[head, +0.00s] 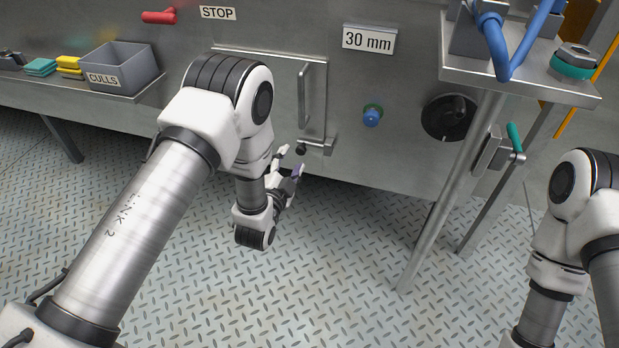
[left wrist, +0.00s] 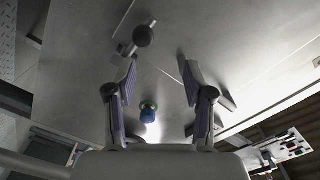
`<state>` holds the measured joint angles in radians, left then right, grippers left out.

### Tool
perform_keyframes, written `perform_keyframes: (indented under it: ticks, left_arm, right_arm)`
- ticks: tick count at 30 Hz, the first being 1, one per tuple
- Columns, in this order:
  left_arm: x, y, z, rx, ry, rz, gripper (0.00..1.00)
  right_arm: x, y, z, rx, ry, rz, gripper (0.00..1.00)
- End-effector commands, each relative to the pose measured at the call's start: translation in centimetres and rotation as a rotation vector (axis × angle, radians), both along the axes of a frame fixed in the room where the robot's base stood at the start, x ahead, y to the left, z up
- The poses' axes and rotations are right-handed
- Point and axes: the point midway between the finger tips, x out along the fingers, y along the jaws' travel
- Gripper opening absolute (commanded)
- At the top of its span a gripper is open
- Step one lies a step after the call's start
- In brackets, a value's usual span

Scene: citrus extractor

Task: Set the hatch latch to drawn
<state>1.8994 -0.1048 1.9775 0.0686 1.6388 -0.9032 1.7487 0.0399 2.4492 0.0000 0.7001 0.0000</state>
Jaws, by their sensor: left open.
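The hatch (head: 283,76) is a grey steel panel on the machine front, with a vertical bar handle (head: 304,95). The hatch latch (head: 318,144) is a small metal piece at its lower right corner, with a round black knob (head: 301,150) on its left side. The knob also shows in the left wrist view (left wrist: 142,36), on a short metal stem, just beyond the left-hand fingertip. My left gripper (head: 290,160) is open and empty, just below the knob and apart from it; its spread fingers show in the left wrist view (left wrist: 160,75). My right gripper is out of view.
A blue button (head: 372,116) with a green collar and a black dial (head: 448,117) sit right of the hatch. A shelf (head: 520,80) on a slanted post stands further right. A culls bin (head: 117,70) is at the left. The floor below is clear.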

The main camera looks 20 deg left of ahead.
Motion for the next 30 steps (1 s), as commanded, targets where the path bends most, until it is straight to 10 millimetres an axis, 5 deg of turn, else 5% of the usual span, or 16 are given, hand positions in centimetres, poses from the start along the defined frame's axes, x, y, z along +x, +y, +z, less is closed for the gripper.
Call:
perform_keyframes:
  ticks: [1,3,8,19,28,30]
  left_arm:
    - [0.1,-0.2,-2.9,0.001,-0.006,-0.003,0.53]
    - [0.2,-0.2,-3.5,0.002,-0.009,-0.004,0.53]
    - [1.0,-0.2,-3.3,0.0,-0.015,-0.004,0.53]
    - [7.3,-0.4,-3.4,0.001,-0.013,-0.003,0.53]
    - [8.0,-0.4,-3.1,0.001,-0.01,-0.003,0.53]
    - [8.0,-0.4,-3.1,0.001,-0.01,-0.003,0.31]
  right_arm:
    - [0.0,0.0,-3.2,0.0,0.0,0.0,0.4]
    - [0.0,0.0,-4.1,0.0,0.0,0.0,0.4]
    - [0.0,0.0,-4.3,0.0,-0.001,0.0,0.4]
    - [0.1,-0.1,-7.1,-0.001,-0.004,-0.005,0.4]
    - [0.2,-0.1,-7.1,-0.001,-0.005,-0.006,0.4]
    - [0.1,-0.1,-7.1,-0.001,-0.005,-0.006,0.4]
